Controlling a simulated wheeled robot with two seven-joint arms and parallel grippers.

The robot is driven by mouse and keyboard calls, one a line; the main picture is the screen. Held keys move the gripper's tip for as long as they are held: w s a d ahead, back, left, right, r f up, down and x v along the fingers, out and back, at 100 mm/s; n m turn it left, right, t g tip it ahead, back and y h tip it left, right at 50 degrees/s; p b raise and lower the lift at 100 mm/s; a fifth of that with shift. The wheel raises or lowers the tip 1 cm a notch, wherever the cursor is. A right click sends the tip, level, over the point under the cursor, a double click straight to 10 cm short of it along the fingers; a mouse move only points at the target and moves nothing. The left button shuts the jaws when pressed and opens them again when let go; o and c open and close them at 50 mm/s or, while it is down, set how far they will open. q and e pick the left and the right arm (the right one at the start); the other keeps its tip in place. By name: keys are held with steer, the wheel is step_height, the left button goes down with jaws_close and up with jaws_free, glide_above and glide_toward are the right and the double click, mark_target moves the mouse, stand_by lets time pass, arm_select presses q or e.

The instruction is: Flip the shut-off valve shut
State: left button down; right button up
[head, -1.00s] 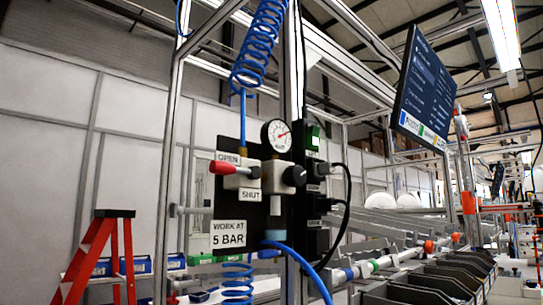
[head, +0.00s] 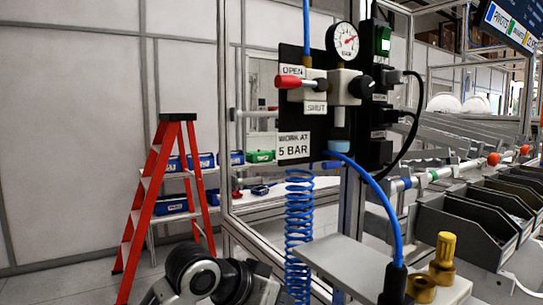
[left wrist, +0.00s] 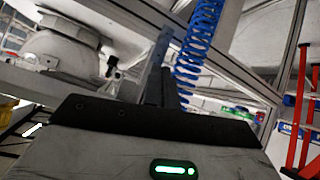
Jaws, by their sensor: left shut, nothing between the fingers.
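The shut-off valve's red handle (head: 289,83) is on a black panel in the head view. It points left and level, below the OPEN label (head: 292,71) and above and left of the SHUT label (head: 315,108). Its white body sits beside a regulator with a dark knob (head: 361,87). Grey and black links of my left arm show at the bottom of the head view, well below the valve and apart from it. In the left wrist view my left gripper (left wrist: 165,65) is shut and empty. The valve handle is not recognisable there. My right gripper is not in view.
A pressure gauge (head: 342,40) and a 5 BAR sign (head: 294,146) are on the panel. A coiled blue hose (head: 299,235) hangs below, near my left arm. A red stepladder (head: 147,205) stands left. Dark bins (head: 462,230) and a brass fitting (head: 444,255) are right.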

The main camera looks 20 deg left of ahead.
arm_select(q)
steer(key=a+r, duration=0.1)
steer(key=r, duration=0.9)
steer(key=a+r+t+h, duration=0.1)
steer(key=r, duration=0.9)
steer(key=s+a+r+m+h, duration=0.1)
steer(key=a+r, duration=0.1)
steer(key=r, duration=0.8)
steer(key=shift+r+t, duration=0.15)
steer(key=shift+t, duration=0.15)
steer(key=s+a+r+m+t+h, duration=0.1)
steer(key=s+a+r+h, duration=0.15)
steer(key=s+r, duration=1.1)
steer(key=p, duration=0.2)
glide_above(300, 83)
steer(key=s+a, duration=0.2)
steer(key=a, duration=0.2)
steer(key=shift+w+d+f, duration=0.1)
steer(key=shift+d+f, duration=0.05)
steer(key=shift+f, duration=1)
steer(key=shift+d+f, duration=0.15)
steer(key=shift+f, duration=1)
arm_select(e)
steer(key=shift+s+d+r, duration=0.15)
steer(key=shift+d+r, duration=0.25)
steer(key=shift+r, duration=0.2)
